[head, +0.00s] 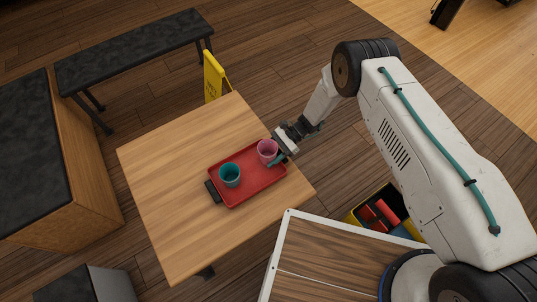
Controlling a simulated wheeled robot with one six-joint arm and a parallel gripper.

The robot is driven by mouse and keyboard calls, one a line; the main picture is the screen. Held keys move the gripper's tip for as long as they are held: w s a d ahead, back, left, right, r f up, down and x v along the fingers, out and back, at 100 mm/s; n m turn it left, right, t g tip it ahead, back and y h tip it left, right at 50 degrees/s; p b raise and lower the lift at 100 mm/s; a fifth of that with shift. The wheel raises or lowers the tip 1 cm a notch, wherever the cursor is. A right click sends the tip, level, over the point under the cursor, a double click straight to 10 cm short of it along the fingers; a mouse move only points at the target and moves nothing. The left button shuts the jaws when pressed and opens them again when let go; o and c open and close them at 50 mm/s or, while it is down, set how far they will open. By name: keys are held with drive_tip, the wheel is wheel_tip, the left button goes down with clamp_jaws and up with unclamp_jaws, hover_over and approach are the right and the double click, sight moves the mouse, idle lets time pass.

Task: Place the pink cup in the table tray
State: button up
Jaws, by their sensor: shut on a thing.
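The pink cup (267,151) is upright at the upper right part of the red tray (240,196) on the wooden table. My gripper (276,155) is at the cup's right side and shut on it. I cannot tell whether the cup's base touches the tray floor or hangs just above it. A teal cup (230,174) stands upright in the left part of the same tray, a short way from the pink cup.
The table (165,190) is bare around the tray. A yellow floor sign (213,77) stands behind the table. A dark bench (135,50) and a dark-topped counter (32,150) are at the left. A yellow bin (357,221) with red items sits at the right.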

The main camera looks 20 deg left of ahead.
drive_tip(key=shift+f, duration=0.6)
drive_tip(key=o, duration=1)
drive_tip(key=shift+r, duration=0.25)
drive_tip(key=v, duration=1.2)
drive_tip(key=shift+r, duration=0.4)
